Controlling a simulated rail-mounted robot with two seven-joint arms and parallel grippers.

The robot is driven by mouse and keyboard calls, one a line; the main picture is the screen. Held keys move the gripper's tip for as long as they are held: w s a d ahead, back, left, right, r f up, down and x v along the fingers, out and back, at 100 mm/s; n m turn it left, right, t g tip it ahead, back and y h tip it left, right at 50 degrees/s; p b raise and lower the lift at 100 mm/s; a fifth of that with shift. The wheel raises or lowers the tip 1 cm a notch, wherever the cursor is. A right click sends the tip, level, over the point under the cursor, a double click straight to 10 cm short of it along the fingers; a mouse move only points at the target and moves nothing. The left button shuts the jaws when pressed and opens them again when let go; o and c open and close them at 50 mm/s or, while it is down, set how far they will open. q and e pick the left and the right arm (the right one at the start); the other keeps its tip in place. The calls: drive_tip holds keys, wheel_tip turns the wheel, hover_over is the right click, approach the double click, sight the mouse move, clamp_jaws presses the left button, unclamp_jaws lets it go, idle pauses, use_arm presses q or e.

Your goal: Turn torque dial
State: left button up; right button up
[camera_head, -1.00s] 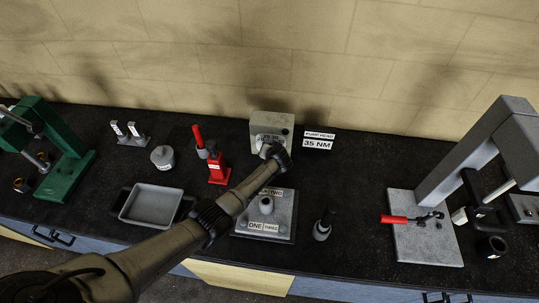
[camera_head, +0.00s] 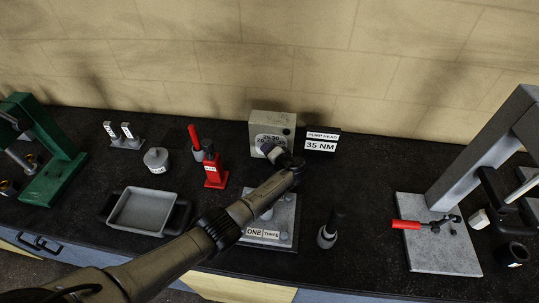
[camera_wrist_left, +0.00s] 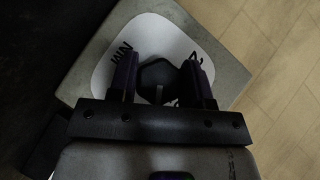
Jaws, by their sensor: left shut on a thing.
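The torque dial is on a pale grey-green box (camera_head: 286,121) at the back of the bench, with a white scale plate (camera_head: 265,137) whose numbers are partly hidden. My left gripper (camera_head: 267,149) is at the front of this plate, and the arm hides most of the knob in the head view. In the left wrist view, the two dark fingers of the left gripper (camera_wrist_left: 161,76) stand on either side of a dark knob (camera_wrist_left: 158,72) with a pale pointer mark, shut on it. A sign (camera_head: 321,142) beside the box reads "PUMP HEAD 35 NM". My right gripper is not in view.
A red bottle jack (camera_head: 215,172) stands left of the arm. A grey tray (camera_head: 145,211) lies farther left. A grey plate with labels (camera_head: 284,225) is under the arm. A dark-topped cylinder (camera_head: 328,232) and a grey press frame (camera_head: 462,165) stand to the right.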

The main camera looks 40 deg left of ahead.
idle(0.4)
use_arm(q)
drive_tip(key=o, duration=0.9)
drive_tip(key=shift+v, duration=6.9)
